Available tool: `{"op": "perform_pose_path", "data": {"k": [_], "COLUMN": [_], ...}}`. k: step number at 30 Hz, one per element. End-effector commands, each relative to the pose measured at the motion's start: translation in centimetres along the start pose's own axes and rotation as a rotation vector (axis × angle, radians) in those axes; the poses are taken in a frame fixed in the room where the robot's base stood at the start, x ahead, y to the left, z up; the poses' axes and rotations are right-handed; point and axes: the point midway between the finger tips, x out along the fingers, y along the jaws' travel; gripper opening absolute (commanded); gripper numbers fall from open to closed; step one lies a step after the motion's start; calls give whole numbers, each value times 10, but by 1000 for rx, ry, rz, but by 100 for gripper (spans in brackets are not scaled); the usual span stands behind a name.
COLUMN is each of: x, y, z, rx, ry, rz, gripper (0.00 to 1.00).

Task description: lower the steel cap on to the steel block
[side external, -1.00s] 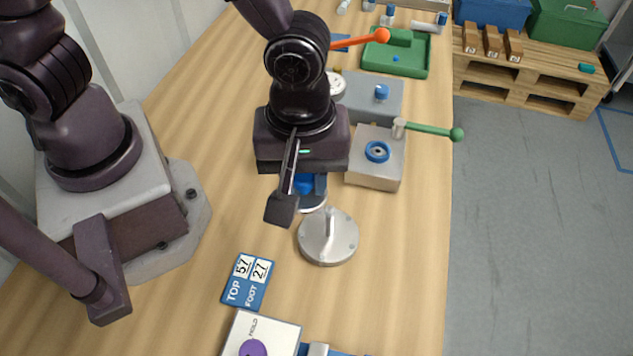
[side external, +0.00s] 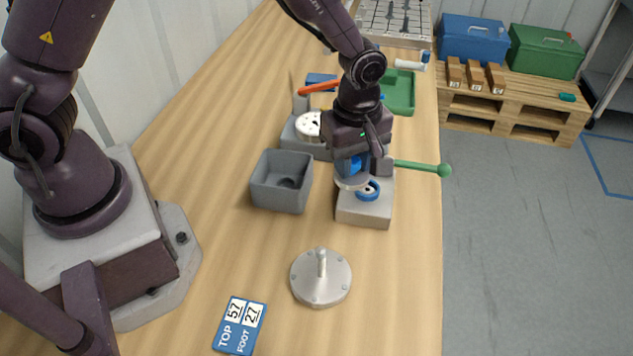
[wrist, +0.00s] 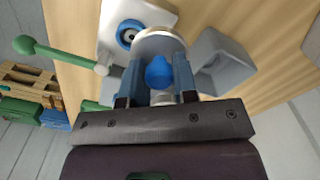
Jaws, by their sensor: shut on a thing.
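My gripper (side external: 356,166) is shut on the blue knob of the steel cap (side external: 350,184), a pale round disc. In the wrist view the blue knob (wrist: 158,72) sits between the two fingers, with the steel cap (wrist: 160,42) beyond it. The steel block (side external: 364,212) has a blue ring (side external: 369,190) on its top and a green-handled lever at its back. The cap is at the block's left side, beside the ring in the picture and seemingly above the block; the gap is hard to judge. The steel block (wrist: 152,12) also shows in the wrist view.
An open grey bin (side external: 281,182) stands just left of the block. The green lever (side external: 420,167) sticks out to the right. A round steel stand with a post (side external: 320,278) and a blue number sign (side external: 239,325) are in front. Bare table lies between.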

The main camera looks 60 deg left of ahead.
Motion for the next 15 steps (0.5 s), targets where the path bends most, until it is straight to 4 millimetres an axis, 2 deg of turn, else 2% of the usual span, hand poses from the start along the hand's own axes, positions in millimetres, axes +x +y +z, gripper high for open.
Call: {"op": "perform_pose_path", "data": {"k": [1, 3, 6, 10, 15], "x": [5, 6, 2, 0, 8], "y": [14, 28, 39, 43, 42], "z": [-8, -12, -10, -9, -9], "rx": [-11, -5, 15, 39, 43], "ry": [-1, -1, -1, -1, -1], "rz": [2, 3, 4, 1, 0], "gripper": [0, 0, 0, 0, 0]}}
